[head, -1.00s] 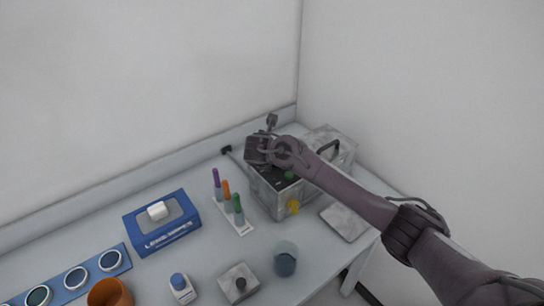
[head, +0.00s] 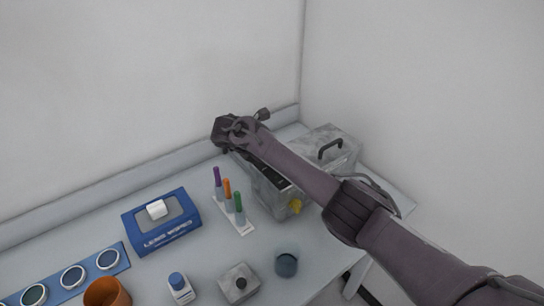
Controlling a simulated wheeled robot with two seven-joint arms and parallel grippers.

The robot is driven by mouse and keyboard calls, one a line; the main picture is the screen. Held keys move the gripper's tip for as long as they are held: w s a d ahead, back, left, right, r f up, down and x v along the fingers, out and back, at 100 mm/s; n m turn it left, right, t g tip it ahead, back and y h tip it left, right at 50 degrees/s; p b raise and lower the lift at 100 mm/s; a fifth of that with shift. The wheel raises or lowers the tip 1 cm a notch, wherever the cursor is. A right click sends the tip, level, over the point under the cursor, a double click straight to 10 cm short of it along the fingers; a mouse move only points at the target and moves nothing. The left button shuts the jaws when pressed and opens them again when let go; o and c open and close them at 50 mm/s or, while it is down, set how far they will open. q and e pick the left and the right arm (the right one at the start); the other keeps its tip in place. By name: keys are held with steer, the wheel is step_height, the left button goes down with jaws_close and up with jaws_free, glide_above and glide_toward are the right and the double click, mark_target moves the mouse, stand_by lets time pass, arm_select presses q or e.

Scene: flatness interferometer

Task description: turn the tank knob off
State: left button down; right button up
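The metal tank (head: 273,199) stands at the back right of the table, with a yellow knob (head: 295,206) low on its front face. My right arm reaches in from the lower right across the tank and hides much of its top. My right gripper (head: 222,132) is beyond the tank's back left side, near the wall, apart from the yellow knob. Its fingers point away and I cannot tell whether they are open or shut. My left gripper is not in view.
A metal lid with a black handle (head: 331,150) is right of the tank. A rack with purple, orange and green pens (head: 238,217) stands left of it. A blue lens-wipes box (head: 161,224), a small bottle (head: 179,288), a grey block (head: 240,284) and a dark cup (head: 286,265) stand nearer.

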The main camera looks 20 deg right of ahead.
stand_by(0.3)
steer(key=o, duration=1)
steer(key=shift+a, duration=0.1)
steer(key=shift+b+v, duration=1)
steer(key=shift+v, duration=2.9)
steer(key=shift+w, duration=0.1)
